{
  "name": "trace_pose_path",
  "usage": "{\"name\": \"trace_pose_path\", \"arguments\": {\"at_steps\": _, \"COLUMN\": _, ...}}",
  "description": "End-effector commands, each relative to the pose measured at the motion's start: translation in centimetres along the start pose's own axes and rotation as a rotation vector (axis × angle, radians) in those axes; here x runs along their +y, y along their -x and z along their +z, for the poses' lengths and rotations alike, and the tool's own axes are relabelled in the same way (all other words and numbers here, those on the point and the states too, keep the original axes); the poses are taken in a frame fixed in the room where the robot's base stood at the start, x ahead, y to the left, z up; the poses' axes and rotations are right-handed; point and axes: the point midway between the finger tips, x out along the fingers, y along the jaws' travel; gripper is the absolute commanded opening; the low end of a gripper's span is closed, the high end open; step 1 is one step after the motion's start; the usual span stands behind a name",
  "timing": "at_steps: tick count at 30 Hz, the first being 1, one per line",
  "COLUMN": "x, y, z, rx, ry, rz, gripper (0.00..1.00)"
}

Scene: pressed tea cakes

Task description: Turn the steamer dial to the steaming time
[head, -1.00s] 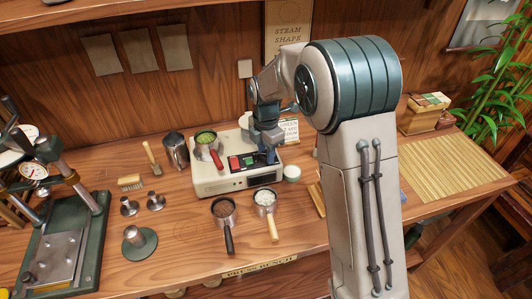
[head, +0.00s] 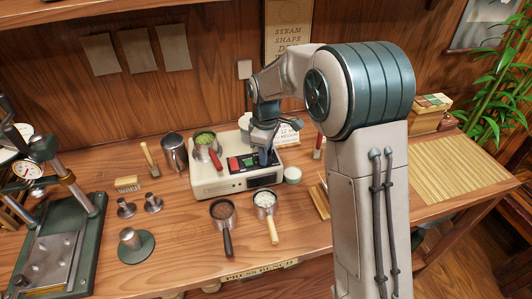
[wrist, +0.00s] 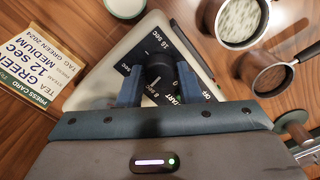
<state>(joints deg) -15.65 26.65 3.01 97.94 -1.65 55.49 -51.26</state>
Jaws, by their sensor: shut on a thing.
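The steamer (head: 208,186) is a cream box on the bench with a dark front panel. Its black dial (wrist: 160,70) sits between my gripper's fingers in the wrist view. The fingers of my gripper (wrist: 160,88) are shut on the dial's sides; in the head view my gripper (head: 264,157) is at the steamer's right end. Printed marks around the dial include 16 sec, 8 sec, START and OFF. A pale mark shows on the dial, but its exact setting is hard to tell. A press card (wrist: 42,68) reads GREEN, 12 sec, MEDIUM.
A red-handled cup with green leaves (head: 206,139) is on the steamer. Two handled cups, one brown-filled (head: 222,210) and one white-filled (head: 265,199), stand in front. A small round pot (head: 293,175) is close on the right. The press (head: 60,245) is at left.

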Motion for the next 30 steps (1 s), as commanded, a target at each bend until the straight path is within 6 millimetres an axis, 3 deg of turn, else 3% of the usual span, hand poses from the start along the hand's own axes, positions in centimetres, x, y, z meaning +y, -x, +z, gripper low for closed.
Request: {"name": "trace_pose_path", "arguments": {"at_steps": 30, "x": 0.08, "y": 0.17, "z": -0.10, "rx": 0.005, "ry": -0.963, "rz": 0.003, "gripper": 0.09}}
